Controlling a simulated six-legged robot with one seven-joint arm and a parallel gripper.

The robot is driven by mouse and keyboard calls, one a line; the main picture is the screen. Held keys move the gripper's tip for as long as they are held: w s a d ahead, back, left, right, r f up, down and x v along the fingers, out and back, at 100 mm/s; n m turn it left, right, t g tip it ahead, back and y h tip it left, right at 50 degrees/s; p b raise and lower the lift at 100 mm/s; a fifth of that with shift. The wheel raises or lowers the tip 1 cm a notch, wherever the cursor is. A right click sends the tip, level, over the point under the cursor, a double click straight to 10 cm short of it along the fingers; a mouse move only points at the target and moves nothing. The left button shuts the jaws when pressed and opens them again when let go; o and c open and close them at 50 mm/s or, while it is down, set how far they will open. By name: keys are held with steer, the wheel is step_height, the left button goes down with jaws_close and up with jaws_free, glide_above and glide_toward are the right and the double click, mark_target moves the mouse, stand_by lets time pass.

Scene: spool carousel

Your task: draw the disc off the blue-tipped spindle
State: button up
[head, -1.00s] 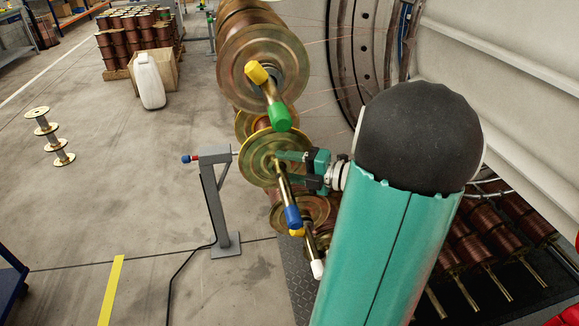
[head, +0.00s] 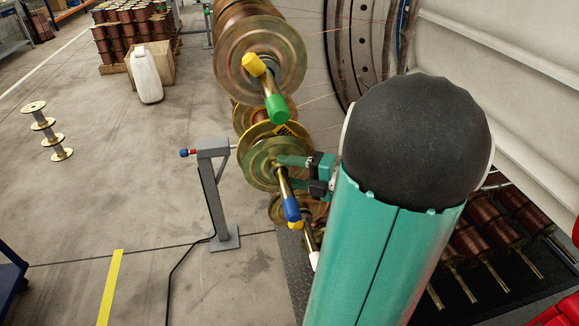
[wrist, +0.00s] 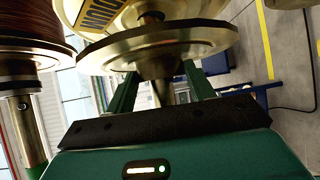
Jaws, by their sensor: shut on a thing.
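The brassy disc (head: 262,165) is on the blue-tipped spindle (head: 285,186), between the spool and the blue tip (head: 292,209). A gap shows between the disc and the spool's yellowish flange (head: 258,132) behind it. My gripper (head: 283,162) reaches in from the right, shut on the disc's hub. In the wrist view the disc (wrist: 160,47) spans the space beyond my fingers, its tapered hub (wrist: 157,68) between them. The spindle runs on between my fingers. The exact finger contact is partly hidden.
A white-tipped spindle (head: 311,245) is below. A grey post (head: 215,195) with a blue-and-red knob stands left. Open floor lies further left.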

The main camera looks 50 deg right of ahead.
steer(key=s+a, duration=0.2)
steer(key=s, duration=0.1)
steer(key=shift+s+a+r, duration=0.15)
steer(key=shift+s+a, duration=0.05)
steer(key=shift+a, duration=0.05)
steer(key=shift+s, duration=0.1)
stand_by(0.5)
